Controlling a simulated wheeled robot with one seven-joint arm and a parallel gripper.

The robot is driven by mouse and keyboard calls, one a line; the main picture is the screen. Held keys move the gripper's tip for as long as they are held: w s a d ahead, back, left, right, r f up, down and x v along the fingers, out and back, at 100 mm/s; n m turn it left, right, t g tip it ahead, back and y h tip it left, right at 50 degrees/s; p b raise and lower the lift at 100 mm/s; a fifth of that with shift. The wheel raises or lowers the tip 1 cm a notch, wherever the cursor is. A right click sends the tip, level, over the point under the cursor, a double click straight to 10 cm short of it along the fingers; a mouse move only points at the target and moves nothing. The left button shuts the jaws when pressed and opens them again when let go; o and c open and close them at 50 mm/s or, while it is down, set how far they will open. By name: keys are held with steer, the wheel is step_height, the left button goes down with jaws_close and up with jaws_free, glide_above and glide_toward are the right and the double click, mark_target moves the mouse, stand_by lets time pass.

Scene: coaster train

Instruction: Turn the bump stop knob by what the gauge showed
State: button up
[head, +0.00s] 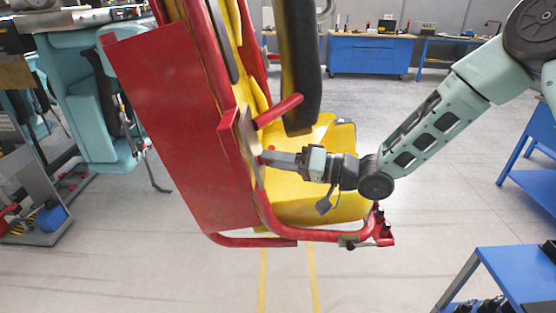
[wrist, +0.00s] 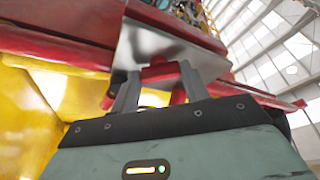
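My gripper (wrist: 160,76) has its two grey fingers apart, with a red piece, which looks like the bump stop knob (wrist: 160,71), filling the gap between the fingertips. The piece appears to touch both fingers. It sits in front of a bright metal plate (wrist: 150,43). In the head view my gripper (head: 268,160) reaches in from the right to the same metal plate (head: 247,135) on the side of the red and yellow coaster car (head: 170,125). The knob is mostly hidden there by the fingers. No gauge or readable scale shows.
A red bar (head: 278,110) and a dark padded restraint (head: 298,70) are close above my gripper. A red tube frame (head: 300,230) runs below it. A blue bench (head: 510,270) stands at lower right, a blue cabinet (head: 370,55) at the back. The floor between is clear.

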steer(key=shift+f+n+b, duration=0.15)
steer(key=shift+n+b, duration=0.25)
steer(key=shift+b, duration=0.1)
steer(key=shift+w+d+n+g+y+b, duration=0.1)
steer(key=shift+w+n+g+y+b, duration=0.15)
steer(key=shift+n+g+b, duration=1.9)
steer(key=shift+w+a+n+g+y+b, duration=0.1)
steer(key=shift+n+g+y+b, duration=0.3)
steer(key=shift+n+b, duration=3.15)
steer(key=shift+w+d+n+g+y+b, duration=0.15)
steer(key=shift+n+g+b, duration=1.45)
steer(key=shift+n, duration=2.4)
steer(key=o, duration=1)
steer(key=d, duration=0.5)
steer(key=w+d+f+b, duration=0.1)
steer(key=d, duration=0.5)
steer(key=w+d+b, duration=0.1)
steer(key=d, duration=0.5)
steer(key=shift+w+d+f, duration=0.1)
steer(key=shift+w+f, duration=0.05)
steer(key=shift+f, duration=0.15)
